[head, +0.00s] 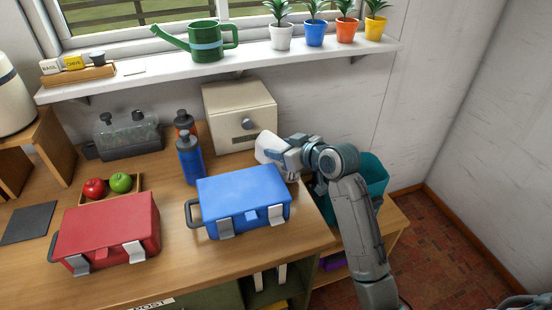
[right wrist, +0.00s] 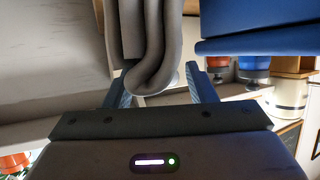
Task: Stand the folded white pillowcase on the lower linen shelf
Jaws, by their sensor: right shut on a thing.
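The folded white pillowcase (head: 266,147) is held in my right gripper (head: 280,155), above the counter between the cream box and the blue case. In the right wrist view the pillowcase (right wrist: 150,50) shows as thick, shaded grey folds between the two fingers of the gripper (right wrist: 160,88). The gripper is shut on it. An open space under the counter front (head: 265,292) holds pale upright pieces; I cannot tell whether it is the lower linen shelf. My left gripper is not in view.
A blue case (head: 243,198) and a red case (head: 105,230) stand on the counter (head: 180,270). A cream box (head: 240,113) and bottles (head: 190,160) stand behind. A teal tub (head: 374,172) is partly behind my right arm. Red floor (head: 440,250) is open at right.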

